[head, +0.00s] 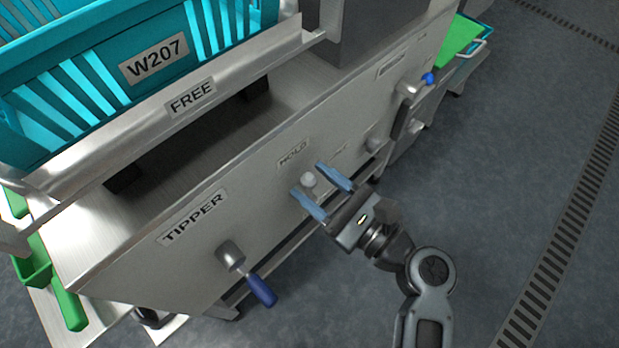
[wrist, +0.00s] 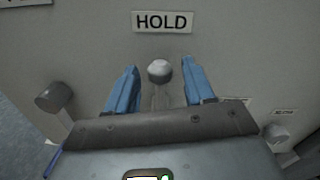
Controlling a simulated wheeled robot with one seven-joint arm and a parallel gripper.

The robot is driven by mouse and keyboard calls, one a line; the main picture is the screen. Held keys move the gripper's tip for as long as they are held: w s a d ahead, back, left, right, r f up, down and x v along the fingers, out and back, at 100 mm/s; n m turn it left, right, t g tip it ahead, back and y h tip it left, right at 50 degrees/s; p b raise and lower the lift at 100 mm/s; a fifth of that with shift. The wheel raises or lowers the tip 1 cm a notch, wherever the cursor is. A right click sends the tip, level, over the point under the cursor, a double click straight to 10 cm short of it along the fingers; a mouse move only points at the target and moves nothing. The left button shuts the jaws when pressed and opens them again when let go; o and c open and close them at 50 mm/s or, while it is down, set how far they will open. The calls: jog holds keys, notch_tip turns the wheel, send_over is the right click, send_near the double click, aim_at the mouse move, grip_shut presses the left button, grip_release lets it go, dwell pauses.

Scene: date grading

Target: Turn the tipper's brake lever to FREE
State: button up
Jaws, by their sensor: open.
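The lever with a pale round knob (head: 308,180) stands on the grey front panel, just below the HOLD plate (head: 293,154). In the wrist view the knob (wrist: 159,70) points up at the HOLD plate (wrist: 163,21), and its lower stem is hidden by my gripper. My gripper (head: 309,177) is open, with one blue finger on each side of the knob. Gaps show between the knob and both fingers (wrist: 159,80). A second plate (wrist: 238,101) lies to the lower right, partly covered and unreadable. The TIPPER label (head: 194,217) is on the panel to the left.
A blue-handled lever (head: 262,290) sticks out below the TIPPER label. Further right on the panel is another blue-tipped lever (head: 428,78). Open floor lies to the right.

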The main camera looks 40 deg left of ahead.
jog(key=shift+a, duration=0.95)
grip_shut()
